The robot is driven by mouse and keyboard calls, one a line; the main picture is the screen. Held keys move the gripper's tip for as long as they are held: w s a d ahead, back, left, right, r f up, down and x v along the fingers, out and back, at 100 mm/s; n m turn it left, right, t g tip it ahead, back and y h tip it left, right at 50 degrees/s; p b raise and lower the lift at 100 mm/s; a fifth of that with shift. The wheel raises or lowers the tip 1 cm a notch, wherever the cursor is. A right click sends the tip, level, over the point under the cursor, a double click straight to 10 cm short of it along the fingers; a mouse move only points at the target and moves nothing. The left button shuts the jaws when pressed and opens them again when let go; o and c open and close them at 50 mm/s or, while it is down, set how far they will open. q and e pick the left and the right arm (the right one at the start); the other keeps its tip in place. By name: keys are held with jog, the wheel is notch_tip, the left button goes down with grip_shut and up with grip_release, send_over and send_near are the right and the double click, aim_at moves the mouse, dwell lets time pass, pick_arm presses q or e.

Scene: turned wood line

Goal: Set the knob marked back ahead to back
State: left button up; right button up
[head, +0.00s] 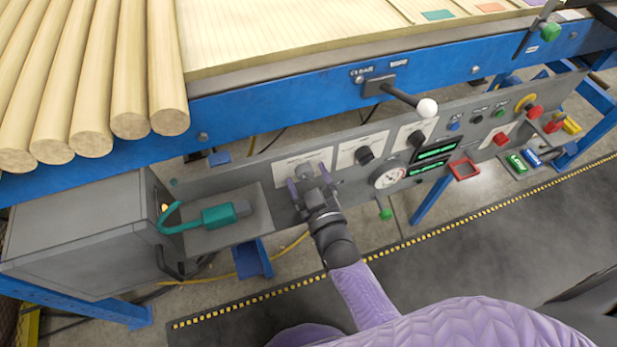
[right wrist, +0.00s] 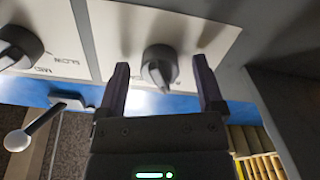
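The knob (head: 305,171) is a dark round control on a white plate, leftmost of the row on the grey panel. It also shows in the right wrist view (right wrist: 160,68), with a pale pointer tip. Its lettering is too small or hidden to read. My right gripper (head: 309,191) is at this knob, and in the right wrist view (right wrist: 163,88) its two fingers stand on either side of it with gaps. The fingers are open and do not visibly grip it. My left gripper is not in view.
A second knob (head: 364,155) and a third knob (head: 416,138) sit to the right, then a gauge (head: 390,178) and red buttons. A white-tipped lever (head: 427,107) juts out above. A teal plug (head: 218,215) lies on the shelf at left.

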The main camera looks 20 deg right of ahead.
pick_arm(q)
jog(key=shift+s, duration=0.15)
pick_arm(e)
jog(key=shift+s, duration=0.3)
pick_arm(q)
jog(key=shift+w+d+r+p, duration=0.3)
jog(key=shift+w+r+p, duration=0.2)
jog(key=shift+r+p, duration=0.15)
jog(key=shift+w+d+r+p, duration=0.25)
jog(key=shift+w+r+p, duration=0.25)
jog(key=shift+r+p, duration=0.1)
pick_arm(e)
jog(key=s, duration=0.9)
jog(key=shift+s+d, duration=0.15)
